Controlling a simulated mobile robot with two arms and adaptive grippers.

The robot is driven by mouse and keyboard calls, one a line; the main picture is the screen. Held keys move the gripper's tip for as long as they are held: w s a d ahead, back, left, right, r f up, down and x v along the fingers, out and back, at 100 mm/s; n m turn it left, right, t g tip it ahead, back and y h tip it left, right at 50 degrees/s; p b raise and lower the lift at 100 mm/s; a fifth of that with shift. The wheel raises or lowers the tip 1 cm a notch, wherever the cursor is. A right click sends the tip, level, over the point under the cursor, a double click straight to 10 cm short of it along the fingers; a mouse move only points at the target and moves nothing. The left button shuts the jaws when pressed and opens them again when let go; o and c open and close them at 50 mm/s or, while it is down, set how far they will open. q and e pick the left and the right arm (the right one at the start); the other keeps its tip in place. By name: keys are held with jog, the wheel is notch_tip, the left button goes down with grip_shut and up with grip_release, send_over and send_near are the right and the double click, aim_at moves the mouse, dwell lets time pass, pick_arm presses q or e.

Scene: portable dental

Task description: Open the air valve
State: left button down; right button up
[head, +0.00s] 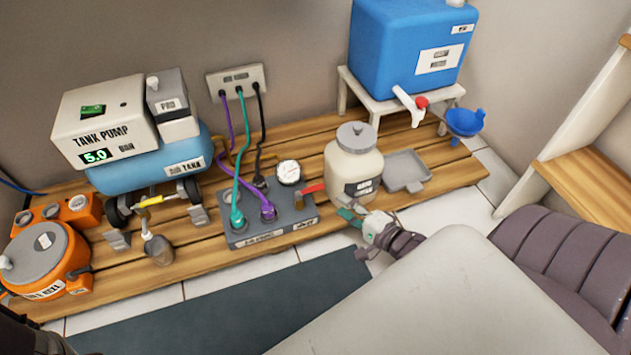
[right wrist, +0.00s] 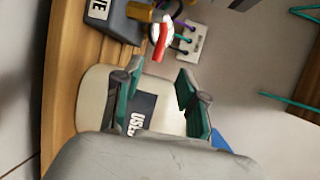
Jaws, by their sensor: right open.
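The air valve, with a red lever handle (head: 311,188), sits at the right end of a grey manifold block (head: 262,229) on the wooden slatted platform. The red lever (right wrist: 161,38) also shows in the right wrist view, beyond the fingertips, beside a white round gauge. My right gripper (head: 352,234) is open and empty, to the right of and in front of the valve, beside the cream jar. In the right wrist view the teal fingers of my right gripper (right wrist: 160,72) stand apart, with the jar behind them. My left gripper is not in view.
The cream jar (head: 342,165) stands close right of the valve. Green and purple plugs with cables rise from the manifold. The gauge (head: 289,172) is behind the lever. A blue tank pump (head: 140,165) is at left, a grey tray (head: 405,170) at right. Floor in front is clear.

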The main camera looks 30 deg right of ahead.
aim_at(318, 189)
jog(key=b+x, duration=0.6)
jog(key=x, duration=0.5)
jog(key=shift+f, duration=0.1)
grip_shut()
